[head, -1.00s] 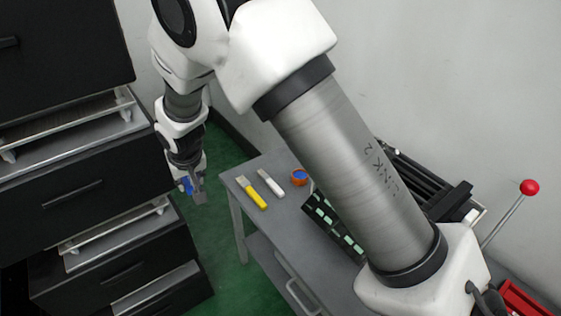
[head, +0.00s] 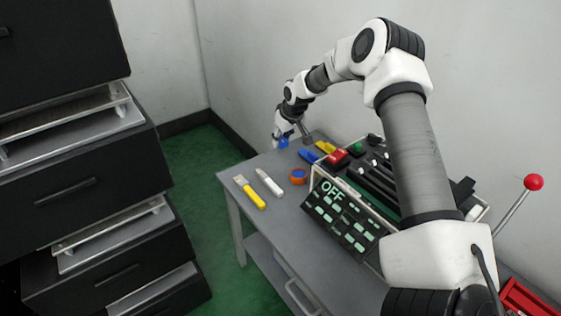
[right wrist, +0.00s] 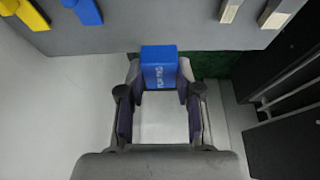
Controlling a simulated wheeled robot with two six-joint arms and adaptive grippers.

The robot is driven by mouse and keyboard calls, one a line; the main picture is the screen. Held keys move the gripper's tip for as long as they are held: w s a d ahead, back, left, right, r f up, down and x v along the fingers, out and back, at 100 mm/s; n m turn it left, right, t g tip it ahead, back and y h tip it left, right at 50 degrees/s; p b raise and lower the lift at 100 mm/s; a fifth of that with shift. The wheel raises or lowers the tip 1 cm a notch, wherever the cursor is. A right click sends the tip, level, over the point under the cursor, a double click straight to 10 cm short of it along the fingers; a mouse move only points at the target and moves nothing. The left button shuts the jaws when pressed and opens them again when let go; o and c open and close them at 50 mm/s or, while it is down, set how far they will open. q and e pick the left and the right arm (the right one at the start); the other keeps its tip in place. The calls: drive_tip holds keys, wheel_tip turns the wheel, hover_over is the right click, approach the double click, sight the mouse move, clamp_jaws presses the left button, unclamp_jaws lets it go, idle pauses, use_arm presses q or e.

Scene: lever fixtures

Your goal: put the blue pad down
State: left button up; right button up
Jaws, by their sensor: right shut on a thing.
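The blue pad (right wrist: 160,68) is a small blue block with pale lettering, held between the fingertips of my right gripper (right wrist: 160,85) in the right wrist view. In the head view the blue pad (head: 283,142) shows small at the end of my right arm. There my right gripper (head: 285,138) is near the far left edge of the grey table (head: 225,172). The wrist view shows the table edge beyond the pad. I cannot tell whether the pad touches the table. My left gripper is not in view.
Blue and yellow items lie near the gripper. A black panel reading OFF (head: 340,215) stands right of them. Open drawers (head: 110,235) stand at left.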

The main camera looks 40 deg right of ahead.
sight(279, 162)
wheel_tip(279, 162, down, 8)
drive_tip(key=shift+b, duration=1.05)
drive_tip(key=shift+f, duration=0.15)
drive_tip(key=o, duration=1)
drive_tip(key=p+v, duration=0.5)
drive_tip(key=v, duration=0.7)
